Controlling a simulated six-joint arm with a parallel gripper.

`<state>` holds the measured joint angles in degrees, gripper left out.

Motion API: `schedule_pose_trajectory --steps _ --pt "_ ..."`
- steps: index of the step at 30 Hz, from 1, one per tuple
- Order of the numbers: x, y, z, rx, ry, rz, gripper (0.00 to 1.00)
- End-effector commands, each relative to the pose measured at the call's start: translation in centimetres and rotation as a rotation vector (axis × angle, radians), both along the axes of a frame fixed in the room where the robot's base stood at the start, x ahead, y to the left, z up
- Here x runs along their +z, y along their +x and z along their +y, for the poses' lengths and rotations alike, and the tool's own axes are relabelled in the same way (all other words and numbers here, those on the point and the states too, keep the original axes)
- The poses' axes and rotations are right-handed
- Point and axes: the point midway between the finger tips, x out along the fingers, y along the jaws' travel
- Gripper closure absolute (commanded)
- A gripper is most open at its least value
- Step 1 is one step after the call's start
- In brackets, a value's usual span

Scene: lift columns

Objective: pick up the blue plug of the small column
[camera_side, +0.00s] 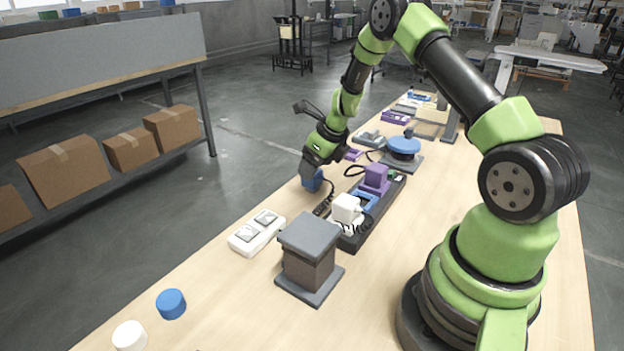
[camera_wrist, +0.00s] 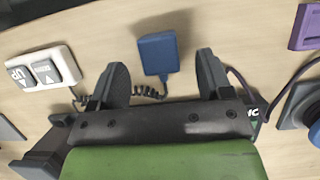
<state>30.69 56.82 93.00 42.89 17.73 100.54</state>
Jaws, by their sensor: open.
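The blue plug (camera_wrist: 158,53) is a dark blue block with a coiled dark cord, lying on the wooden table. In the wrist view it is between and slightly beyond the fingertips of my gripper (camera_wrist: 162,63), which is open and empty. In the side view the blue plug (camera_side: 313,181) is partly hidden by my gripper (camera_side: 305,172), which is over it; I cannot tell whether they touch. A short grey column (camera_side: 308,265) with a square top and base plate stands nearer the front.
A dark power strip (camera_side: 358,238) holds a white plug (camera_side: 347,208) and a purple plug (camera_side: 376,178), right of my gripper. A white two-button handset (camera_side: 257,232) lies to the left. A round blue-topped piece (camera_side: 404,146) stands behind. Blue (camera_side: 171,303) and white (camera_side: 130,336) caps lie in front.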

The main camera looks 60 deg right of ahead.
Motion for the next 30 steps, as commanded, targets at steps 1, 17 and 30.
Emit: schedule_pose_trajectory --steps 1,17,30 --pt "-0.6 0.3 0.1 0.002 0.001 0.002 0.28" --pt "-4.3 2.1 0.1 0.001 0.001 0.0 0.28" --pt "-4.3 2.1 0.1 0.001 0.001 0.0 0.79"
